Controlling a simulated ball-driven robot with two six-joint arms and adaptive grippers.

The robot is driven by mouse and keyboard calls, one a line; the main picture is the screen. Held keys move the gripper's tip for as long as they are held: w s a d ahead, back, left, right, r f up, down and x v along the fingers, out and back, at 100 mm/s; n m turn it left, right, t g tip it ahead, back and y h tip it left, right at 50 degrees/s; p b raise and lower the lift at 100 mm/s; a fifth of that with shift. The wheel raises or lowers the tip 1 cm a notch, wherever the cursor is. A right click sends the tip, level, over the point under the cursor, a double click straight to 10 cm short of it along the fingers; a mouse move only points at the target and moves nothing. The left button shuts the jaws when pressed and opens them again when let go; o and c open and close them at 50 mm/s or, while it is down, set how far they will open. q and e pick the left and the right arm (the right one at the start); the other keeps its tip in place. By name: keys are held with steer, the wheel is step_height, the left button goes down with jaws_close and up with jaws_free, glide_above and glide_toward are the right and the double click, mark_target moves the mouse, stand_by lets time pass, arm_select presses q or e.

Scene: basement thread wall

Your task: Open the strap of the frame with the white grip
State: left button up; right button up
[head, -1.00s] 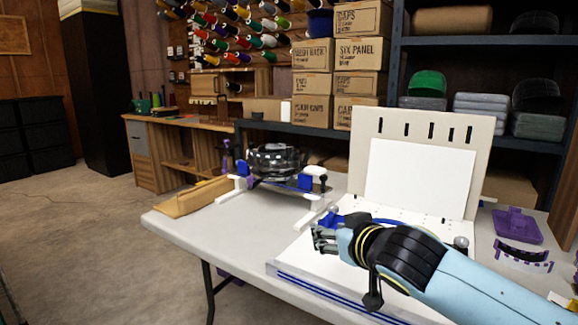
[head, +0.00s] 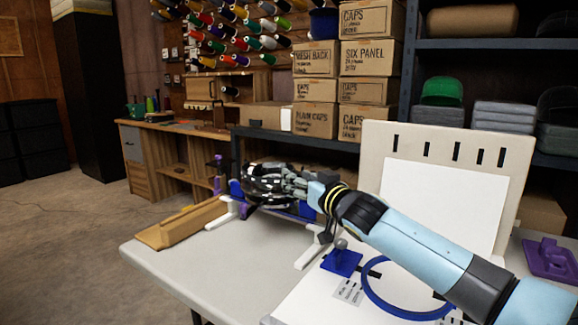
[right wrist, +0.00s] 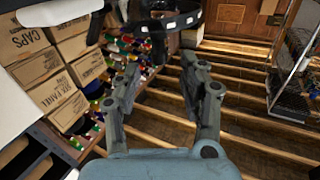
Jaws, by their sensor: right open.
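A dark round cap frame (head: 262,188) with glossy bands sits on a stand with white feet (head: 222,220) and blue parts, at the back of the table. My right gripper (head: 292,182) is at the frame's right side in the head view and covers part of it. In the right wrist view my right gripper (right wrist: 160,62) is open and empty, its two fingers apart. A black band with white marks (right wrist: 178,24) runs just beyond the fingertips. I cannot tell whether they touch it. I cannot make out the white grip or the strap's fastening. My left gripper is not in view.
A brown wooden piece (head: 185,224) lies left of the stand. A blue hoop (head: 368,298) and a blue block (head: 342,262) are on the white board in front. An upright slotted panel (head: 375,150) and a purple piece (head: 550,258) stand to the right.

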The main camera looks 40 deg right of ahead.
steer(key=w, duration=0.4)
steer(key=shift+w+d+f+b, duration=0.15)
steer(key=shift+d+f+b, duration=0.1)
steer(key=shift+b, duration=0.15)
steer(key=shift+w+r, duration=0.15)
steer(key=shift+w, duration=0.1)
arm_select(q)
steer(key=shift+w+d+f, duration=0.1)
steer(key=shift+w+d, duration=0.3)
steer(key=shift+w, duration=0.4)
arm_select(e)
steer(key=shift+w, duration=0.1)
jaws_close()
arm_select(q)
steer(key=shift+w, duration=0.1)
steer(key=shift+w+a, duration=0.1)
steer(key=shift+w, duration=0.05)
arm_select(e)
steer(key=shift+w, duration=0.15)
